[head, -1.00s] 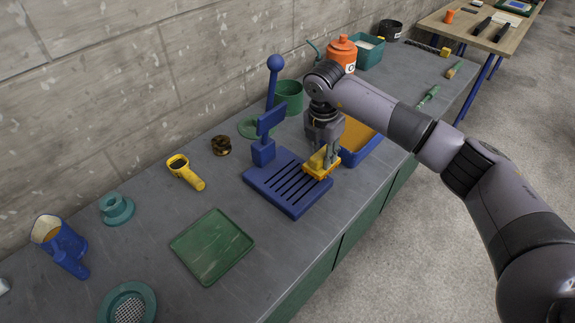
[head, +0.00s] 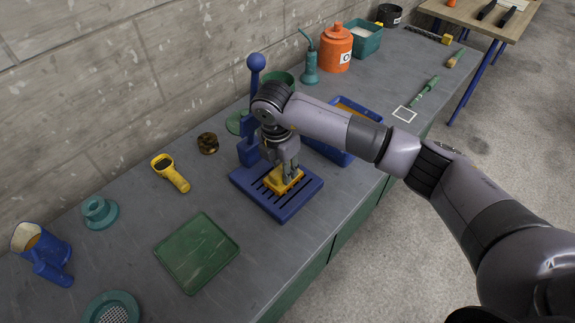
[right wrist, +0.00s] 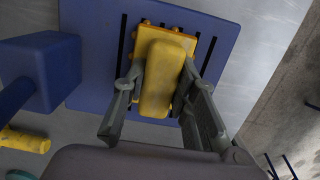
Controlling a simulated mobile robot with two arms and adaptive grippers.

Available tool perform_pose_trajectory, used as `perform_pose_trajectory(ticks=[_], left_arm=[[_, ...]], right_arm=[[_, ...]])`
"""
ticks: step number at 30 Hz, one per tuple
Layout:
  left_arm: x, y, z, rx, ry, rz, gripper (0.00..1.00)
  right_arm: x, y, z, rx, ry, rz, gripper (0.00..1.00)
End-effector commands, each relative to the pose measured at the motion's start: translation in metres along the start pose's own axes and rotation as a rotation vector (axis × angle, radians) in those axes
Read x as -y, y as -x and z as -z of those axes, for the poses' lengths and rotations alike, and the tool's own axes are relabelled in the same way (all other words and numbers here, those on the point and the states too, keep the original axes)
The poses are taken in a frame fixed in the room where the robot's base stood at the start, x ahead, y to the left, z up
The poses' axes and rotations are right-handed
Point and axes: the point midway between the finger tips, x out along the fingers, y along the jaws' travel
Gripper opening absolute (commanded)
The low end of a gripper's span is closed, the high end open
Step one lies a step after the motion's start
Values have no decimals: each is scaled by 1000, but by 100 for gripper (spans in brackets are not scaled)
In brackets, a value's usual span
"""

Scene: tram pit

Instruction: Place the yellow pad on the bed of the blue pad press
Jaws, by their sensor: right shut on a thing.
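The blue pad press stands on the grey bench; its slotted bed (head: 288,208) shows in the head view and its bed also shows in the right wrist view (right wrist: 88,75). The yellow pad (head: 284,182) is over the bed, in my right gripper (head: 289,177). In the right wrist view the yellow pad (right wrist: 165,75) sits between the two fingers, with the slots beyond it. My right gripper is shut on the pad. I cannot tell whether the pad touches the bed. The press's upper part is partly hidden by my right arm. My left gripper is not in view.
A green tray (head: 197,252) lies in front and left of the press. A yellow handheld tool (head: 171,173) and a brown ring (head: 208,143) lie to its left. A blue tray (head: 335,155) stands close behind my right arm. An orange canister (head: 333,48) is at the back.

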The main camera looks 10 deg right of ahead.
Motion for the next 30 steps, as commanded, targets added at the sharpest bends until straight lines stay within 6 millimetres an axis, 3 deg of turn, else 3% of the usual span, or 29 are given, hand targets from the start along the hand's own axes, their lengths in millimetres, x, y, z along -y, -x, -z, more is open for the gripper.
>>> perform_pose_trajectory(ticks=[4, 11, 20, 30], left_arm=[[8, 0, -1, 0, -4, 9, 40], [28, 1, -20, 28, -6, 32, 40], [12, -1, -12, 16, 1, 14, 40], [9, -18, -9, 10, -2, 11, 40]], right_arm=[[1, -2, 2, -3, 2, 5, 34], [1, -2, 1, -3, 2, 5, 46], [1, 2, 1, -3, 2, 3, 46], [0, 53, 1, -1, 3, -1, 46]])
